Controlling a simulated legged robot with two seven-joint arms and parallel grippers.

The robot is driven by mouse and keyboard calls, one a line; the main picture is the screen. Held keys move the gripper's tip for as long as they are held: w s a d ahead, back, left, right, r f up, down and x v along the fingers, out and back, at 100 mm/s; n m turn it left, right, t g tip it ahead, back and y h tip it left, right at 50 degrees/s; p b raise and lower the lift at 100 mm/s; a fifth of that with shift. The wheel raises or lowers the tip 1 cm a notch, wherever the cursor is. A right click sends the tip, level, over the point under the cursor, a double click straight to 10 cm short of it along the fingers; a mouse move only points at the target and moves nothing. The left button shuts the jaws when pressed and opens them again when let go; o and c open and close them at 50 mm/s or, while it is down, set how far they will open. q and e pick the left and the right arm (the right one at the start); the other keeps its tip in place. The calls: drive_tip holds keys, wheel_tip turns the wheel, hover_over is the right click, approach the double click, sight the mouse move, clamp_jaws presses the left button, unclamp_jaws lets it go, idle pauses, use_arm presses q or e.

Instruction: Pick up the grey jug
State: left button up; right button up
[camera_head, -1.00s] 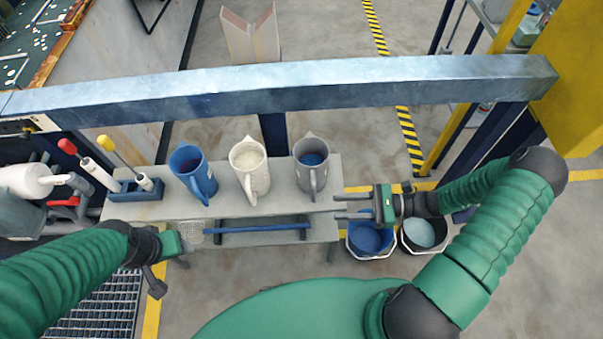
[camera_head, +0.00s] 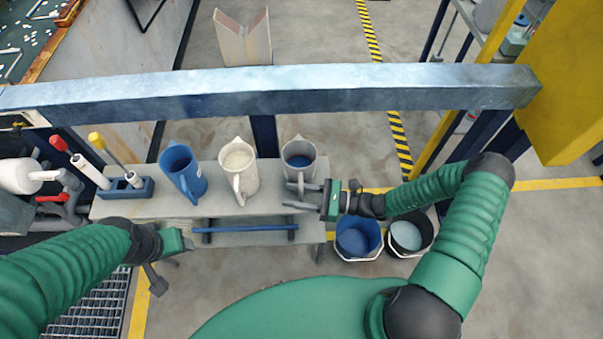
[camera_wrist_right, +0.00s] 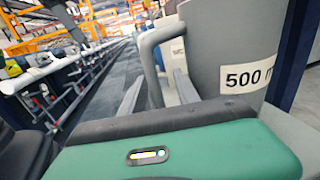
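The grey jug (camera_head: 299,155) stands upright at the right end of the bench shelf, with blue contents and its handle facing me. My right gripper (camera_head: 291,195) is open, with its fingers reaching left at the jug's handle. In the right wrist view, the jug (camera_wrist_right: 235,50) fills the upper right with a "500" label. Its handle (camera_wrist_right: 149,55) shows between the two spread fingers of the gripper (camera_wrist_right: 158,85); I cannot tell whether they touch. My left gripper (camera_head: 187,240) is by the shelf's front left; its opening is unclear.
A white jug (camera_head: 239,170) and a blue jug (camera_head: 180,170) stand to the left on the shelf (camera_head: 215,204). A blue bar (camera_head: 245,228) runs along its front. A steel beam (camera_head: 270,92) crosses behind. Two buckets (camera_head: 358,237) (camera_head: 408,236) stand on the floor at right.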

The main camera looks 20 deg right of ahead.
drive_tip(key=shift+w+a, duration=0.2)
drive_tip(key=shift+a, duration=0.45)
drive_tip(key=shift+d, duration=0.2)
clamp_jaws()
idle(0.7)
